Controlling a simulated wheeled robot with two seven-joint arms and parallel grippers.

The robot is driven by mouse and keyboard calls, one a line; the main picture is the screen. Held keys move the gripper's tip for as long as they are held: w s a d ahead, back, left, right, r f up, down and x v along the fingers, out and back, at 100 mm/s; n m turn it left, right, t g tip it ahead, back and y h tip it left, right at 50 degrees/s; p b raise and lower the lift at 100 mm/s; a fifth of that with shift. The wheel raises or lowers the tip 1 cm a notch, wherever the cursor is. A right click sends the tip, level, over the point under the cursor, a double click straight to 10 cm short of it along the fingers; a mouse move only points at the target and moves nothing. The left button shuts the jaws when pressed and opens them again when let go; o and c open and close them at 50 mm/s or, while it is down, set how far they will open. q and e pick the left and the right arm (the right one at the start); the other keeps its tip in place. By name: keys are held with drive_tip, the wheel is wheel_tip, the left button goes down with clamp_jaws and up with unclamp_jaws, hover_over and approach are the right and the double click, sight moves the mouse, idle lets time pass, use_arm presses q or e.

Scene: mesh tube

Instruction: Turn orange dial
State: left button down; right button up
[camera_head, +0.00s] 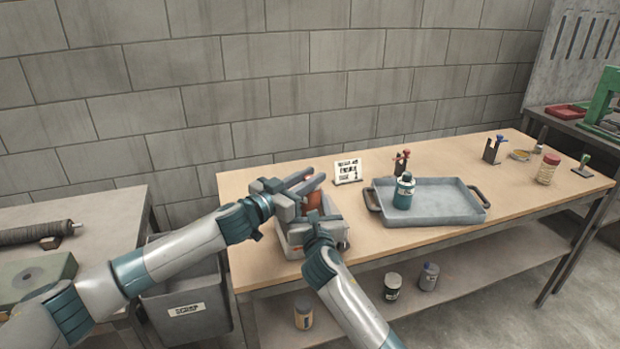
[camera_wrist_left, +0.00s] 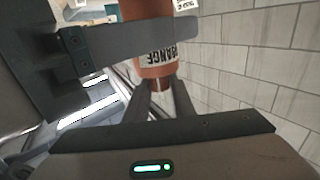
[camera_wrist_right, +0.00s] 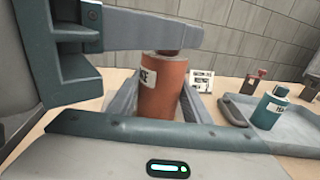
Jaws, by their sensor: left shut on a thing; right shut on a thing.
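An orange bottle (camera_head: 314,202) with a white label stands over the left end of the table, between my two grippers. No separate dial can be made out. In the right wrist view the bottle (camera_wrist_right: 162,90) is upright between the fingers of my right gripper (camera_head: 318,216), which is shut on its body. My left gripper (camera_head: 314,182) comes in over the top and is shut on the narrow dark-red neck or cap (camera_wrist_left: 162,84). My left gripper (camera_wrist_right: 160,34) also crosses above the bottle in the right wrist view. The bottle's base is hidden.
A light grey bin (camera_head: 290,245) sits beneath the grippers. A blue-grey tray (camera_head: 445,214) with a teal bottle (camera_head: 404,191) stands to the right. A white sign (camera_head: 347,171) stands behind. A dark scrap bin (camera_head: 190,310) stands at the table's left. The table (camera_head: 520,195) has clear room right of the tray.

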drive_tip(key=shift+a+r, duration=0.1)
drive_tip(key=shift+a, duration=0.05)
use_arm(q)
drive_tip(key=c, duration=1.5)
unclamp_jaws()
drive_tip(key=shift+s+a, duration=0.1)
drive_tip(key=v, duration=1.1)
drive_tip(key=shift+s+a, duration=0.2)
drive_tip(key=shift+s, duration=0.1)
use_arm(e)
drive_tip(key=o, duration=1.2)
drive_tip(key=shift+s, duration=0.1)
